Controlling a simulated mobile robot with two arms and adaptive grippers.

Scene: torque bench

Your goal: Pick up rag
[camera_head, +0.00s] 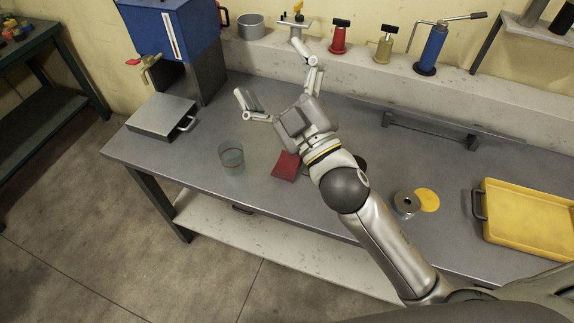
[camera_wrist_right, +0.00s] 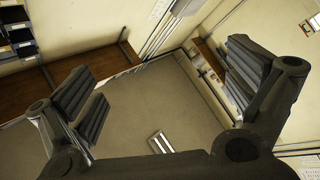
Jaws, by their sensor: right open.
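A folded dark red cloth, which looks like the rag (camera_head: 286,165), lies on the grey workbench (camera_head: 330,215). It is just left of my right forearm and below the gripper in the head view, and the arm may hide part of it. My right gripper (camera_head: 271,75) is open and empty, with its fingers spread wide apart toward the back of the bench. It is apart from the rag. In the right wrist view the open fingers (camera_wrist_right: 165,85) frame only wall and room surfaces. No rag shows there. My left gripper is not in view.
A glass (camera_head: 231,154) stands left of the rag. A grey flat box (camera_head: 160,115) is at the left. A metal ring (camera_head: 406,203), a yellow disc (camera_head: 428,200) and a yellow tray (camera_head: 530,215) are at the right.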

